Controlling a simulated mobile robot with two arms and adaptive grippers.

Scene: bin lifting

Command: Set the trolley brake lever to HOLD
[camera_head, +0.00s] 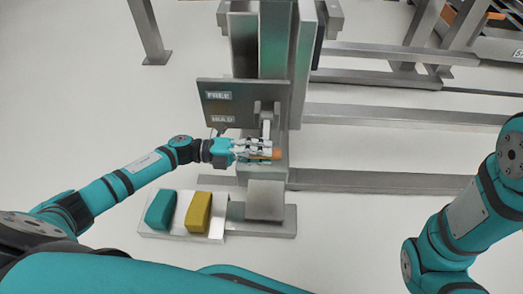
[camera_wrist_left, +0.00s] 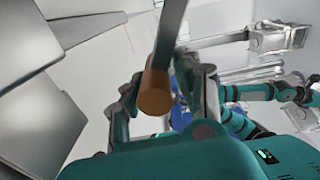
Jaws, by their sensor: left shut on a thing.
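The brake lever (camera_head: 266,131) is a grey bar running down from a bracket in front of a dark plate (camera_head: 240,104). The plate has a FREE label (camera_head: 218,95) above a lower label (camera_head: 222,119) that appears to read HOLD. The lever's orange handle (camera_head: 277,155) lies at its lower end, below both labels. My left gripper (camera_head: 262,150) is shut on this handle. In the left wrist view, the handle (camera_wrist_left: 154,97) sits between the fingers, with the grey lever bar (camera_wrist_left: 171,35) rising from it. My right arm shows at the right, but its gripper is out of view.
A grey tray (camera_head: 155,228) with a teal block (camera_head: 160,211) and a yellow block (camera_head: 197,212) stands below my left forearm. A grey pedal-like block (camera_head: 265,201) is under the lever. Metal rails (camera_head: 390,183) run right. Open floor lies at the left.

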